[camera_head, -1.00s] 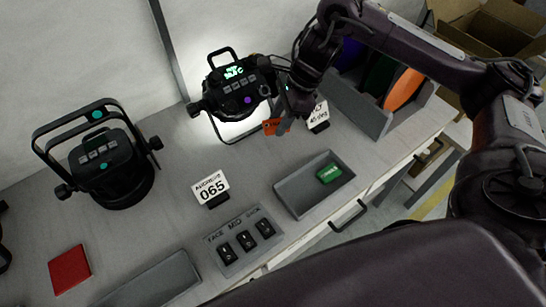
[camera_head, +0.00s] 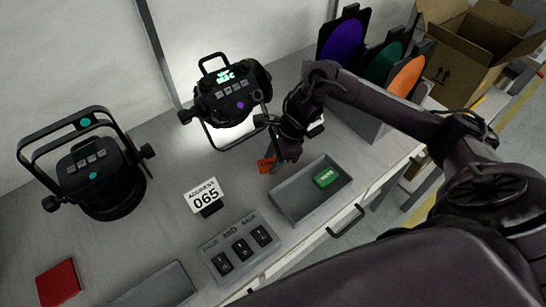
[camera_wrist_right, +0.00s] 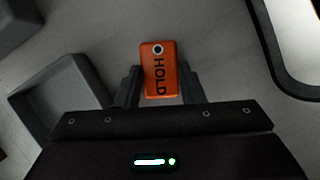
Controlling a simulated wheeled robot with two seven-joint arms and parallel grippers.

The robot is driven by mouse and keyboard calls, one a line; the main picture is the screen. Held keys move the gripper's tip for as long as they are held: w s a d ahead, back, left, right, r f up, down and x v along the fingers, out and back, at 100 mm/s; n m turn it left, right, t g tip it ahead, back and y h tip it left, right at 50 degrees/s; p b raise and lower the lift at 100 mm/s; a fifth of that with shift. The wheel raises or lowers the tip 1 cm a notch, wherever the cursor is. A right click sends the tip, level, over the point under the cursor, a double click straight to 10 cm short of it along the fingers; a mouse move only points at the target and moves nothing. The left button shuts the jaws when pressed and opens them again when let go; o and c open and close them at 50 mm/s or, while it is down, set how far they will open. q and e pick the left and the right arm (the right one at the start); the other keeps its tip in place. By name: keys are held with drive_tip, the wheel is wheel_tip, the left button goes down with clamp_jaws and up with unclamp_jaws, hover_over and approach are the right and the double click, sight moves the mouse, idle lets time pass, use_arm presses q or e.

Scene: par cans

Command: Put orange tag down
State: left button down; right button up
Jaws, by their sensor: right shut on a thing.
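The orange tag (camera_wrist_right: 158,68), marked HOLD with a ringed hole at its end, is held between the fingers of my right gripper (camera_wrist_right: 158,88) in the wrist view. In the head view the orange tag (camera_head: 266,165) shows at the tips of my right gripper (camera_head: 272,160), over the bench between the lit par can (camera_head: 228,98) and the grey tray (camera_head: 290,208). I cannot tell exactly how high it is above the bench. A green tag (camera_head: 326,178) lies in that tray. My left gripper is not in view.
An address card reading 065 (camera_head: 205,196) stands left of the tray, with a switch panel (camera_head: 240,250) in front. Another par can (camera_head: 98,180) is at left. A rack (camera_head: 366,122) holds coloured filters. Bare bench lies around the card.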

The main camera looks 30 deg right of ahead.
drive_tip(key=shift+f, duration=0.15)
drive_tip(key=o, duration=1)
drive_tip(key=shift+c, duration=0.2)
drive_tip(key=shift+r, duration=0.4)
drive_tip(key=v, duration=0.6)
drive_tip(key=shift+d+r+b, duration=0.1)
drive_tip(key=shift+d+b, duration=0.1)
drive_tip(key=shift+b, duration=0.1)
drive_tip(key=p+v, duration=0.1)
drive_tip(key=v, duration=0.4)
drive_tip(key=shift+s+r, duration=0.1)
drive_tip(key=shift+r, duration=0.1)
drive_tip(key=shift+s+f, duration=0.1)
